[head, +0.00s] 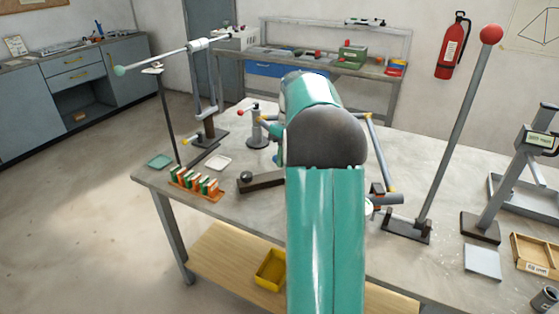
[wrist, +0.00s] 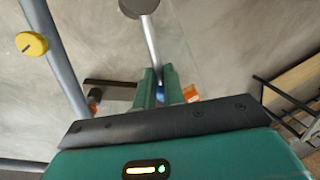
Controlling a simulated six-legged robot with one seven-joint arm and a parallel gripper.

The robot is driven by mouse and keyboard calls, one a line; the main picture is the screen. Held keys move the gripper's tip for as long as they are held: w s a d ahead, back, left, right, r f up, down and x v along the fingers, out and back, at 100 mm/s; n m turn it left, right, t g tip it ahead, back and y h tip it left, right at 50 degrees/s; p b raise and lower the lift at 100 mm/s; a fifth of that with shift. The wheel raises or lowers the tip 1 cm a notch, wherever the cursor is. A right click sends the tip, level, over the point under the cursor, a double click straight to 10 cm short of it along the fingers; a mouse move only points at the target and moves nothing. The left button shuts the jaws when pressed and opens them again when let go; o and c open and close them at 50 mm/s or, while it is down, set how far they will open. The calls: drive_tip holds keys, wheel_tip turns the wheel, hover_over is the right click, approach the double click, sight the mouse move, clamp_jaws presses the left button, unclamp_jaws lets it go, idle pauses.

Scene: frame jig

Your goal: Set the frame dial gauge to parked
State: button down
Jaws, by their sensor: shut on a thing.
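In the wrist view my gripper (wrist: 161,84) has its green fingers close together around the lower end of a thin grey rod (wrist: 153,45). The rod runs up to a dark round head (wrist: 138,7) at the top edge. This may be the dial gauge on its arm; its face does not show. A grey frame tube (wrist: 58,60) with a yellow round knob (wrist: 31,44) stands left of the fingers. In the head view my own arm hides the gripper and what it holds. A small round white-faced part (head: 370,207) shows just right of the arm, partly covered.
The grey workbench (head: 240,207) carries a tall lever with a red ball (head: 491,34) at right. A rack of green and orange blocks (head: 196,184) stands at front left, near a dark bar with a ball (head: 260,181). A wooden tray (head: 534,252) lies at far right.

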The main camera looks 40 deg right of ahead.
drive_tip(key=shift+d+m+t, duration=0.3)
drive_tip(key=shift+d+m, duration=0.55)
drive_tip(key=shift+m, duration=0.35)
drive_tip(key=shift+s, duration=0.1)
drive_tip(key=c, duration=1.5)
unclamp_jaws()
drive_tip(key=shift+d, duration=0.1)
drive_tip(key=v, duration=1.4)
